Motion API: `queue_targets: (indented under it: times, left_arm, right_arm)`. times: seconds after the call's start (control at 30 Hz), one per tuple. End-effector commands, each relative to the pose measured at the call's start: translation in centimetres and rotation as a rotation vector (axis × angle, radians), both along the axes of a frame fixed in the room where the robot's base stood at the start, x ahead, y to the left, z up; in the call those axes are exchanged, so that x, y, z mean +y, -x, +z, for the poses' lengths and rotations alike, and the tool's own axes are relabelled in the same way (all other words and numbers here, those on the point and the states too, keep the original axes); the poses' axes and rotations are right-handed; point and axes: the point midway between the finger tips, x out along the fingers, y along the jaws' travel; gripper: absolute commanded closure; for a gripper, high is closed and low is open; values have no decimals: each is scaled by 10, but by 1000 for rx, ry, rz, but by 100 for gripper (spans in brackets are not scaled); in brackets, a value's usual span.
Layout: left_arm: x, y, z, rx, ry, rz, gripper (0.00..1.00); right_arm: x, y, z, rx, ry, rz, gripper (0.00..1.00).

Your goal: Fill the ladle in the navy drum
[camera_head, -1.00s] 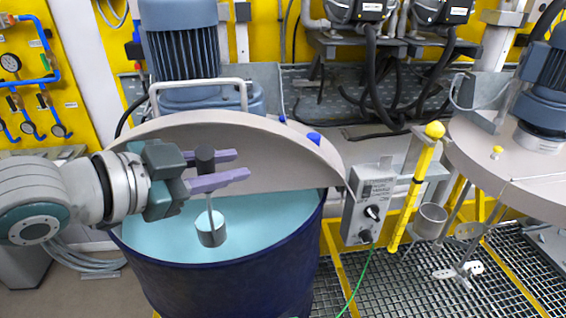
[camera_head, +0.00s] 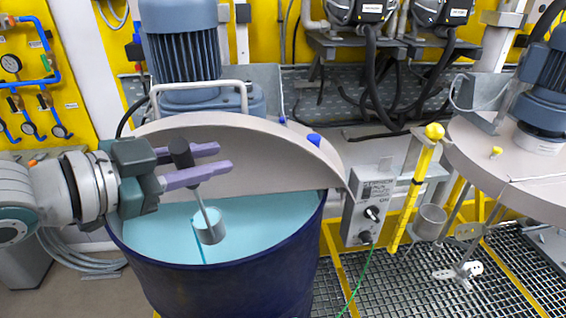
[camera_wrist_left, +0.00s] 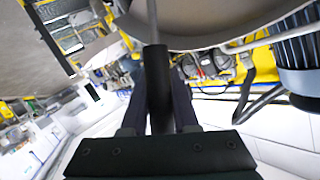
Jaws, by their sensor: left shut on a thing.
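The navy drum (camera_head: 235,285) stands open at the front, with light teal liquid (camera_head: 270,222) inside. My left gripper (camera_head: 222,157) is shut on the dark handle of the ladle, above the drum's opening. The ladle's metal cup (camera_head: 212,233) hangs tilted over the liquid, with teal liquid visible in its mouth. A thin teal streak (camera_head: 199,243) runs down from the cup's left side, like liquid running out. In the left wrist view the dark ladle handle (camera_wrist_left: 157,85) stands between my two fingers. My right gripper is out of view.
A half-round grey lid (camera_head: 240,160) covers the drum's back, with a blue motor (camera_head: 182,45) behind. A control box (camera_head: 366,208), a yellow post (camera_head: 414,195) and a small metal cup holder (camera_head: 430,221) stand to the right. Another grey lid (camera_head: 490,160) is at far right.

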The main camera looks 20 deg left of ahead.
Motion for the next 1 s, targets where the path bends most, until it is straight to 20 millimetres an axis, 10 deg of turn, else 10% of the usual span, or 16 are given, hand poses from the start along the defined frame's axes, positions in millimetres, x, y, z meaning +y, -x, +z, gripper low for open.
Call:
queue_targets:
  times: [1.0]
  left_arm:
    - [48,29,6,-124,194,-1,100]
  right_arm:
    - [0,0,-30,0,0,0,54]
